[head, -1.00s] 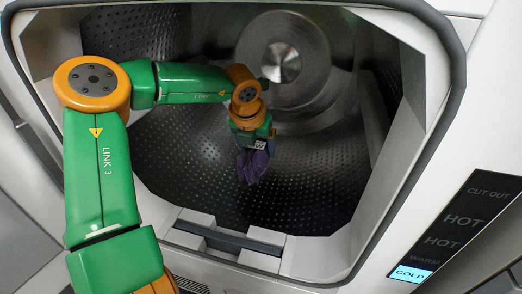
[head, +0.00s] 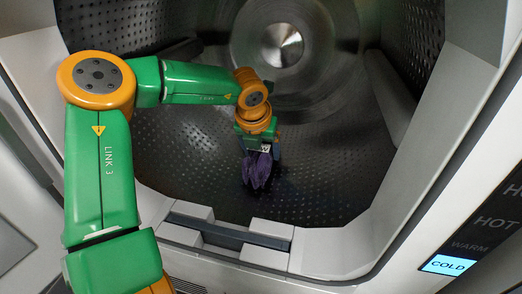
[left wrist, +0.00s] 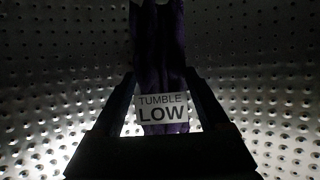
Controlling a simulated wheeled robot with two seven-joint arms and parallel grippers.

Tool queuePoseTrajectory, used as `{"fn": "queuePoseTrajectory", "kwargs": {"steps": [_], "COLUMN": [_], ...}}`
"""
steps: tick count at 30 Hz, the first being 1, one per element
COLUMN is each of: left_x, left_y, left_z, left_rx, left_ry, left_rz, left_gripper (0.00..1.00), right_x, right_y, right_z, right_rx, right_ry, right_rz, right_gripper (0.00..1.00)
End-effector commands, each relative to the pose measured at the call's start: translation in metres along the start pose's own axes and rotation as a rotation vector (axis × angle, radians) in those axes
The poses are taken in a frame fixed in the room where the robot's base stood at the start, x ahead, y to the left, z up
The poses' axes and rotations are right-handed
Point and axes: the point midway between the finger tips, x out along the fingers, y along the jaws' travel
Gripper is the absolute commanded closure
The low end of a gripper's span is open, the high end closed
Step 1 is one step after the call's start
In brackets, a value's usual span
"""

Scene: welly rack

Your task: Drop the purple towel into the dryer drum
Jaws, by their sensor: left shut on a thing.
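The purple towel (head: 257,171) hangs in folds from my left gripper (head: 257,152), inside the dryer drum (head: 320,185). The towel's lower end is close to the perforated drum floor; I cannot tell whether it touches. In the left wrist view the towel (left wrist: 160,60) is dark and runs between the two fingers of the left gripper (left wrist: 160,90), which is shut on it. A white label reading "TUMBLE LOW" (left wrist: 162,108) shows on the towel. My right gripper is not in view.
The pale door frame (head: 330,250) surrounds the drum opening, with a latch recess (head: 225,237) at its lower lip. A round metal hub (head: 282,44) is at the drum's back. A control panel with "COLD" lit (head: 448,264) is at right. The drum holds free room around the towel.

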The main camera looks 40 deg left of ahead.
Motion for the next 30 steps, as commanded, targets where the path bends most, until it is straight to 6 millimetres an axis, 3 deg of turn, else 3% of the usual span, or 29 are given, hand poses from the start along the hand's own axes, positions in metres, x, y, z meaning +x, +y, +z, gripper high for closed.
{"fn": "queuePoseTrajectory", "kwargs": {"steps": [4, 5, 7, 14, 24, 30], "left_x": [0.002, 0.002, 0.002, -0.001, -0.073, -0.086], "left_y": [0.000, 0.000, 0.000, 0.000, 0.000, 0.000], "left_z": [-0.001, -0.001, -0.001, 0.000, 0.008, 0.005], "left_rx": [0.000, 0.000, 0.000, 0.000, 0.001, -0.001], "left_ry": [-0.001, 0.000, 0.000, 0.000, -0.003, 0.000], "left_rz": [0.000, 0.000, 0.000, 0.000, 0.000, 0.001], "left_gripper": [0.84, 0.16, 0.00, 0.00, 0.00, 0.00], "right_x": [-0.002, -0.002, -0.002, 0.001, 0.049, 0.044], "right_y": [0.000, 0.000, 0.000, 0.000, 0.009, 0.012], "right_z": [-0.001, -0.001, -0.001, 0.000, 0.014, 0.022], "right_rx": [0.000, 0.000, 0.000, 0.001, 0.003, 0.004], "right_ry": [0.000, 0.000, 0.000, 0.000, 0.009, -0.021], "right_rz": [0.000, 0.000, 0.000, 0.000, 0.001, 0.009], "right_gripper": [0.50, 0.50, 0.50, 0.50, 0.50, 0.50]}}
